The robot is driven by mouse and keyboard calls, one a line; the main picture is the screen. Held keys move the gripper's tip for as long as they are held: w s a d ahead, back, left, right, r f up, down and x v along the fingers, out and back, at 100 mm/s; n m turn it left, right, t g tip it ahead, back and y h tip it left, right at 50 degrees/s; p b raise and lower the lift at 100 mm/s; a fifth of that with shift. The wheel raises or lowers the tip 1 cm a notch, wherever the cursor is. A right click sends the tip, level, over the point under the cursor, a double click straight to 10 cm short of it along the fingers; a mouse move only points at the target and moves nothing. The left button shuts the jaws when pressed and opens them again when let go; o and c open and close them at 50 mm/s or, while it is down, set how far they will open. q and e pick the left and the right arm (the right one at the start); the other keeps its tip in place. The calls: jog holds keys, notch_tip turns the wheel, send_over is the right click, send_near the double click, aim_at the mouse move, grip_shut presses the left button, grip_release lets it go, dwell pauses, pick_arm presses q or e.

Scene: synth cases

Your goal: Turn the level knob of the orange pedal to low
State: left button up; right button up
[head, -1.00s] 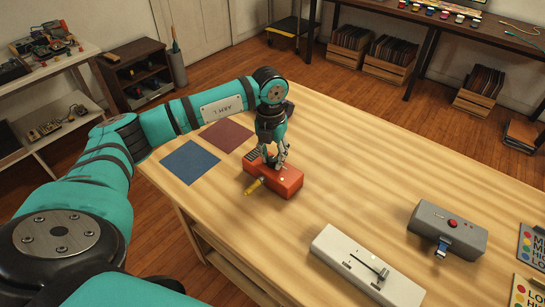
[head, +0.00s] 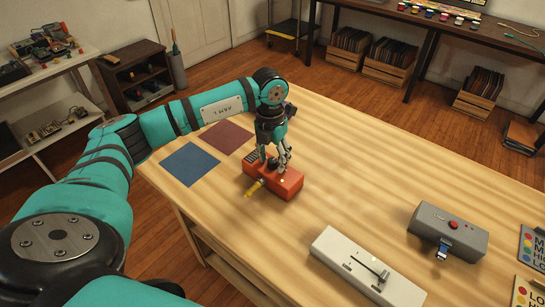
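The orange pedal (head: 290,188) lies on the wooden table, with a yellow plug (head: 254,188) at its near left side. My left gripper (head: 275,172) points down over the top of the pedal, with its fingers at the pedal's upper face. The fingers hide the level knob, so its setting cannot be read. I cannot tell whether the fingers are shut on the knob or stand around it. My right gripper is not in view.
A white box with a lever (head: 340,250) and a grey box with a red button (head: 470,237) stand nearer on the right. A blue mat (head: 190,164) and a maroon mat (head: 227,137) lie left of the pedal. The table's middle is clear.

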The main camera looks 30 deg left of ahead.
aim_at(271, 159)
pick_arm(q)
notch_tip(271, 159, up, 12)
jog(key=shift+a, duration=0.2)
dwell(0.5)
dwell(0.4)
